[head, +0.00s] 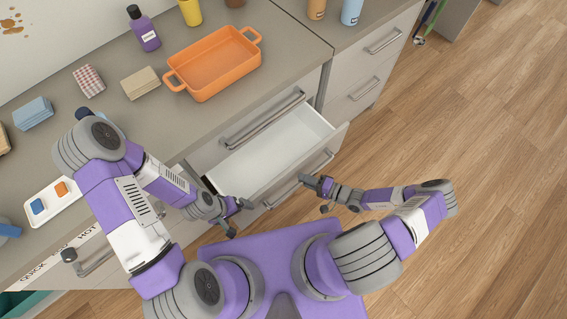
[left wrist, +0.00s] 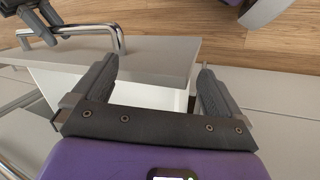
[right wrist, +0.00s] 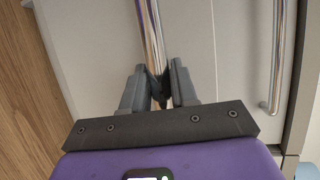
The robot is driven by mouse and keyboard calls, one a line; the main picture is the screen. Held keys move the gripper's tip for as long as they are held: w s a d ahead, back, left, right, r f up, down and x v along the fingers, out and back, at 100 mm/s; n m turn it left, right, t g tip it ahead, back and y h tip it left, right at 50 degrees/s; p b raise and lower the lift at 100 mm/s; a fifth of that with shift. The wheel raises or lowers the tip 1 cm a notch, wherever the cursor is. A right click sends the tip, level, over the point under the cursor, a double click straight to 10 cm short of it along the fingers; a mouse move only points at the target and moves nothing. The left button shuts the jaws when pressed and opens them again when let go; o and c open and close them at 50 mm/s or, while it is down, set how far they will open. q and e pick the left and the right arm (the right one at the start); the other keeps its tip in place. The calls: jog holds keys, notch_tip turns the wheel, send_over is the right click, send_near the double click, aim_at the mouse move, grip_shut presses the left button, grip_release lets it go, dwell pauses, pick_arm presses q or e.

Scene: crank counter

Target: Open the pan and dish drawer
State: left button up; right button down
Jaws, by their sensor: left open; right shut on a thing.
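A drawer (head: 265,158) with a pale front and white, empty-looking inside stands pulled out from the counter below the orange dish. No label naming it can be read. My right gripper (head: 312,191) is shut on the drawer's metal bar handle (head: 323,163); the bar runs between its fingers in the right wrist view (right wrist: 152,35). My left gripper (head: 238,216) is open and empty near the drawer's left front corner. In the left wrist view its fingers (left wrist: 152,88) spread over the drawer's edge (left wrist: 150,55); whether they touch it is unclear.
A closed drawer's handle (head: 262,119) lies above the opened one. An orange dish (head: 214,64), purple bottle (head: 143,30) and folded cloths (head: 33,113) stand on the counter. Wooden floor (head: 470,190) to the right is clear.

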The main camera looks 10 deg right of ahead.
jog(key=s+d, duration=0.4)
jog(key=s, duration=0.4)
jog(key=s+d, duration=0.4)
jog(key=s, duration=0.4)
jog(key=shift+s+d, duration=0.25)
jog(key=shift+d, duration=0.15)
jog(key=c, duration=1)
grip_release()
jog(key=shift+o, duration=0.2)
jog(key=v, duration=0.7)
jog(key=shift+d, duration=0.2)
jog(key=shift+s, duration=0.2)
